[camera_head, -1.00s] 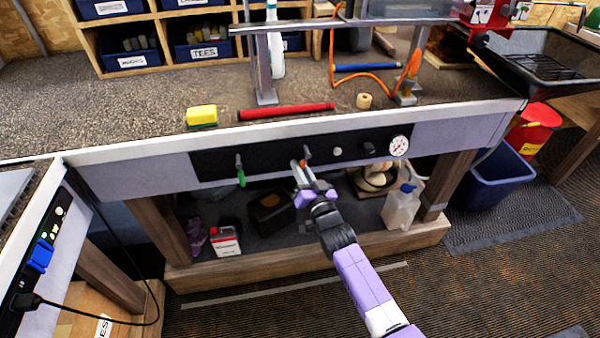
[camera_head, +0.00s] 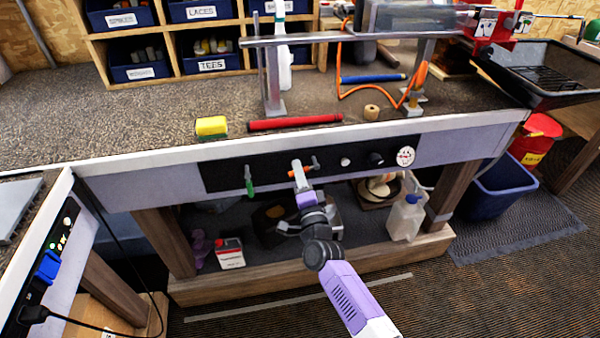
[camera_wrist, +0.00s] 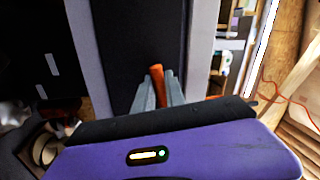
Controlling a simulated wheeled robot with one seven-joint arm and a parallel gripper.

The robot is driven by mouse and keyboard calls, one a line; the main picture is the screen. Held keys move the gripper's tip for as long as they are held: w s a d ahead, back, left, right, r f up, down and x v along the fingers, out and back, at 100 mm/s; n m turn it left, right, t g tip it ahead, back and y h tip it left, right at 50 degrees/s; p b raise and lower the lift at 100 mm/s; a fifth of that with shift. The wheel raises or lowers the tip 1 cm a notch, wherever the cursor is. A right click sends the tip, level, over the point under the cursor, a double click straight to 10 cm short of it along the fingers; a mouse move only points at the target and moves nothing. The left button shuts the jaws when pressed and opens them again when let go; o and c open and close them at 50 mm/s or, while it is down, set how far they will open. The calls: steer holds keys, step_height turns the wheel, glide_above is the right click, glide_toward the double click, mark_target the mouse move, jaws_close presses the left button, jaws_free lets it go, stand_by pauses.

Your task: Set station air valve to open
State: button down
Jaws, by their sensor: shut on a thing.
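A valve lever with an orange handle (camera_head: 296,163) is on the black panel of the bench front. Its dark hub (camera_head: 315,161) sits just right of the handle, and the lever looks roughly level. My gripper (camera_head: 298,172) is shut on the orange handle. In the wrist view the orange handle (camera_wrist: 157,74) shows between my two grey fingers (camera_wrist: 159,92), against the panel (camera_wrist: 145,35), which runs upright in that picture. The rest of the lever is partly hidden by my fingers. A green-handled lever (camera_head: 249,186) hangs down to the left. No valve label is readable.
A pressure gauge (camera_head: 405,156), a dark knob (camera_head: 375,158) and a white button (camera_head: 345,161) are right of the lever. A red tube (camera_head: 295,121) and a yellow sponge (camera_head: 211,126) lie on the bench top (camera_head: 120,128). A jug (camera_head: 406,219) stands on the lower shelf.

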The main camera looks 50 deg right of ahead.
steer(key=shift+r+m+g+h, duration=0.2)
steer(key=shift+r+m, duration=0.15)
steer(key=shift+m, duration=0.45)
steer(key=shift+r+m+g+h, duration=0.1)
steer(key=shift+r+m+h, duration=0.15)
steer(key=shift+m, duration=0.55)
steer(key=shift+r+p, duration=0.1)
steer(key=shift+p, duration=0.2)
steer(key=c, duration=1.4)
jaws_free()
steer(key=v, duration=0.7)
steer(key=shift+s+a, duration=0.25)
steer(key=shift+s, duration=0.05)
